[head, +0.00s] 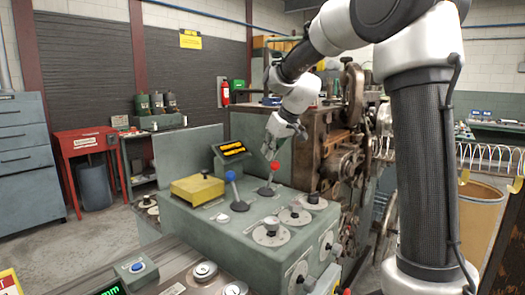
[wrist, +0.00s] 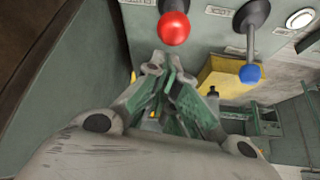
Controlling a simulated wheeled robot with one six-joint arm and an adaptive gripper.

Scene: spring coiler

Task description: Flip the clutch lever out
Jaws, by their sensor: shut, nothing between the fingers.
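Two levers stand on the green machine's control top. One has a red ball knob (head: 275,166), which also shows in the wrist view (wrist: 173,28). The other has a blue ball knob (head: 230,176), seen in the wrist view (wrist: 250,73) on a grey stem. Small label plates sit by them, too small to read, so I cannot tell from them which lever is the clutch. My gripper (wrist: 163,66) is shut and empty. Its fingertips are close to the red knob; in the head view my gripper (head: 268,152) is just above and behind it. Contact is not clear.
A yellow box (head: 197,189) and a small display (head: 232,150) stand near the levers. Several round dials (head: 272,232) lie on the front of the control top. A rusty coiling machine (head: 345,140) rises close on the right. Open floor (head: 90,250) lies at left.

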